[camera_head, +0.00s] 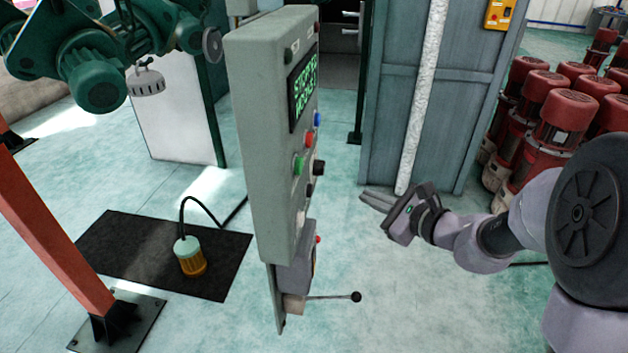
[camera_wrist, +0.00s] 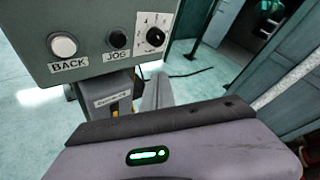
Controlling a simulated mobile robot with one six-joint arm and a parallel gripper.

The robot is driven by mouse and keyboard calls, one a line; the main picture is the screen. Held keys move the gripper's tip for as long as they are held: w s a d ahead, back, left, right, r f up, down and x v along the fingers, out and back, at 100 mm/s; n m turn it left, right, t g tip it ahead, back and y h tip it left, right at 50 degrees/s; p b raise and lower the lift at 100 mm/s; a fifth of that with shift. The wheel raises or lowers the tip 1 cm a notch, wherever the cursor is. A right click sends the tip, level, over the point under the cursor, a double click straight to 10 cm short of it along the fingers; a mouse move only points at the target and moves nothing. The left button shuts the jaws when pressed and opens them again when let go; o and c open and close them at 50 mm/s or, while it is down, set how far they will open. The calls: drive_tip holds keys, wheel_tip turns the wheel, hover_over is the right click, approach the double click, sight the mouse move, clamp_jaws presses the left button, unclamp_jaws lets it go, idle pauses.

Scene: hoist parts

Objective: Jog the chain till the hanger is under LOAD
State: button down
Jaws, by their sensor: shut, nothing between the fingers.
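The grey control box (camera_head: 262,130) stands upright on a post left of centre in the head view. Its green-lit display seems to read STOPPED, with a second line hard to read. In the wrist view, its lower face shows a white BACK button (camera_wrist: 63,46), a black JOG button (camera_wrist: 118,39) and a rotary selector (camera_wrist: 155,37). My gripper (camera_head: 364,197) is shut and empty, to the right of the box and apart from it; its fingers (camera_wrist: 158,92) point below the panel in the wrist view. I cannot make out a LOAD sign or surely identify the hanger.
A lever with a black ball (camera_head: 356,297) sticks out below the box. Green drive machinery (camera_head: 95,70) is upper left, above an orange post (camera_head: 45,235). A teal-and-orange part (camera_head: 189,257) sits over a black mat (camera_head: 120,246). Red motors (camera_head: 566,115) crowd the right.

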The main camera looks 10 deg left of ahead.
sight(310, 191)
drive_tip(key=a, duration=0.8)
drive_tip(key=shift+a, duration=0.4)
drive_tip(key=shift+a, duration=0.15)
idle(1.7)
drive_tip(key=shift+a+b, duration=0.3)
drive_tip(key=shift+b, duration=0.05)
